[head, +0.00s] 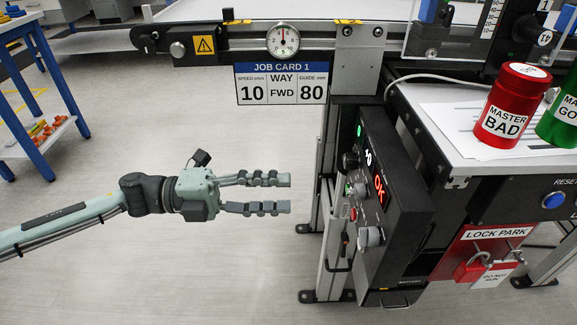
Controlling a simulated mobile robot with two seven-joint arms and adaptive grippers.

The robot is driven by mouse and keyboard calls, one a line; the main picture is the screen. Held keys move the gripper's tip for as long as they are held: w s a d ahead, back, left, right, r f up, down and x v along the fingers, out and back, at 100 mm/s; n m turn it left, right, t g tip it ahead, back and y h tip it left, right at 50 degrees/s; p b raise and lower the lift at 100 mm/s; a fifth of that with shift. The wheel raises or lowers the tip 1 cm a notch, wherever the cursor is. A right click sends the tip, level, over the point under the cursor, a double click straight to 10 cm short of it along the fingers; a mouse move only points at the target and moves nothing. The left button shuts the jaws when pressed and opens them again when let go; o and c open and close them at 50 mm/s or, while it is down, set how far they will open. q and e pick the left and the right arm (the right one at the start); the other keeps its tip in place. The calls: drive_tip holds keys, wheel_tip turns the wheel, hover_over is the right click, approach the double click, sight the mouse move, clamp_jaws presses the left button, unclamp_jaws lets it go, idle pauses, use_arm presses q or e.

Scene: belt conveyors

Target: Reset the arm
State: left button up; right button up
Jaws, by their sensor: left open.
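My left arm comes in from the left edge, stretched out to the right. Its gripper (288,193) is open and empty, with its fingers pointing right and a gap between them. It hangs over the grey floor, left of the conveyor's leg and of the black control box (385,205), and apart from both. My right gripper is not in view.
The conveyor (380,43) crosses the top, with a job card (282,83) hanging below it. A white side table (430,110) carries a red "MASTER BAD" can (511,104) and a green can (562,118). A red lock board (485,253) hangs beneath. A blue bench (50,92) stands left. Floor around the gripper is clear.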

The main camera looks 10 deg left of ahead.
use_arm(q)
drive_tip(key=w+a+f+n+t+y, duration=0.3)
drive_tip(key=w+n+t+y, duration=0.25)
drive_tip(key=n, duration=0.25)
drive_tip(key=w+a+f+n+t+y, duration=0.2)
drive_tip(key=w+f+n+t+y, duration=0.3)
drive_tip(key=n, duration=0.3)
drive_tip(key=s+a+f+n+g+y, duration=0.2)
drive_tip(key=a+f+n+y, duration=0.45)
drive_tip(key=f+n, duration=0.2)
drive_tip(key=s+a+f+n+g+y, duration=0.1)
drive_tip(key=s+f+n+g, duration=0.2)
drive_tip(key=s+f+g, duration=0.2)
drive_tip(key=s+a+f+n+g, duration=0.2)
drive_tip(key=s+f+n+g, duration=0.2)
drive_tip(key=s+f, duration=0.7)
drive_tip(key=s+g+p, duration=0.1)
drive_tip(key=s, duration=0.4)
drive_tip(key=shift+s+f+y, duration=0.25)
drive_tip(key=shift+s+y, duration=0.15)
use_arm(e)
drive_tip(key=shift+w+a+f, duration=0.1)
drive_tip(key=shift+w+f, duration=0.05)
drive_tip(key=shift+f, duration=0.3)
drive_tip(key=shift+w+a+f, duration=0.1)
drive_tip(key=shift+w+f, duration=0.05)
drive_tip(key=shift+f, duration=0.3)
